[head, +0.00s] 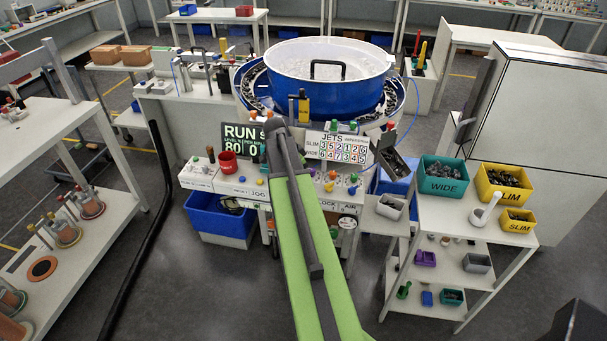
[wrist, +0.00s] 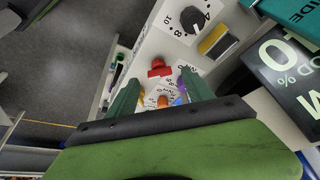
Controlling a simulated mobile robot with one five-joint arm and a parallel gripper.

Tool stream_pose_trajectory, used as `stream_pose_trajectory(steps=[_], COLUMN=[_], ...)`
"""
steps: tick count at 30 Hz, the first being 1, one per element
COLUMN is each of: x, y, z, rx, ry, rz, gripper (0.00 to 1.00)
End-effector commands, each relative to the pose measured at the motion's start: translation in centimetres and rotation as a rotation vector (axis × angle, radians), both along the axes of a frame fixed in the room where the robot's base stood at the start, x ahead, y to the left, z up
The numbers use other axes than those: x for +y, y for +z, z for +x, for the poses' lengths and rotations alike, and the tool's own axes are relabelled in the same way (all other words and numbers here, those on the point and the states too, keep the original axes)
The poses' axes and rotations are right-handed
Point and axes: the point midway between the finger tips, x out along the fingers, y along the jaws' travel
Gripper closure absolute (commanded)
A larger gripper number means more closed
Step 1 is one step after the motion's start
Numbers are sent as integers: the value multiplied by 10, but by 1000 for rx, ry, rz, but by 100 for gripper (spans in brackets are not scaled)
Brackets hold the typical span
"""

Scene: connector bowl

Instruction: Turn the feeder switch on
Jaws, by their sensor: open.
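The feeder's control panel (head: 240,187) stands below the blue-and-white bowl feeder (head: 325,90), with several coloured knobs and buttons. In the wrist view the panel (wrist: 150,45) shows a red control (wrist: 160,68), a black dial (wrist: 191,19), a yellow rectangular part (wrist: 215,42), an orange knob (wrist: 163,101) and a purple knob (wrist: 182,86). I cannot read which one is the feeder switch or its position. My gripper (wrist: 160,78) is open, its green fingers apart over the panel, with the red control between and just beyond the tips. My arm hides part of the panel in the head view.
A display reading RUN (head: 240,138) and a JETS board (head: 345,148) stand above the panel. A shelf with a green WIDE bin (head: 443,176) and yellow SLIM bins (head: 503,184) stands right.

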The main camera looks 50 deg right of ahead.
Motion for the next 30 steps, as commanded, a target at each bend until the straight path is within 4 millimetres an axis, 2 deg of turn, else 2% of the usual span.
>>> stream_pose_trajectory(steps=[1, 16, 21, 30], x=[4, 48, 56, 57], y=[19, 129, 144, 141], z=[1, 12, 15, 15], rx=[0, -1, -1, -1], ry=[1, 1, 1, 0], rz=[0, 1, 1, 1], gripper=[40, 40, 40, 40])
